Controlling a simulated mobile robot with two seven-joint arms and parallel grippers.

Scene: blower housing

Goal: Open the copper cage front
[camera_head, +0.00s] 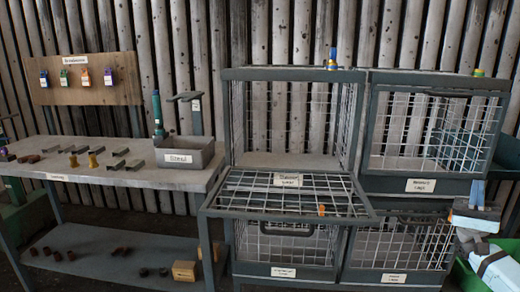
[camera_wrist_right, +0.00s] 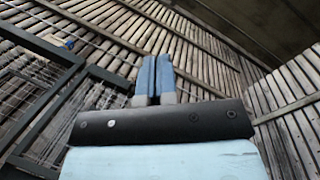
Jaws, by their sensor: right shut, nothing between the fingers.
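A dark-framed rack of wire cages stands right of centre. The upper left cage front (camera_head: 288,201) is folded down and lies almost level, sticking out toward me, with a white label on its inner edge. Its opening (camera_head: 290,120) is clear. The upper right front (camera_head: 420,184) is tilted, with its top edge leaning out. The lower left (camera_head: 284,272) and lower right (camera_head: 394,277) fronts are upright. The labels are too small to read surely, so I cannot tell which is copper. My right gripper (camera_head: 477,193) is shut and empty, right of the rack; its blue fingers (camera_wrist_right: 154,78) are together. My left gripper is out of view.
A grey workbench (camera_head: 110,176) with metal pieces and a grey bin (camera_head: 184,157) stands left of the rack. A small orange item (camera_head: 322,209) shows at the folded front. A blue and yellow item (camera_head: 332,58) stands on the rack. A green container (camera_head: 468,277) is at lower right.

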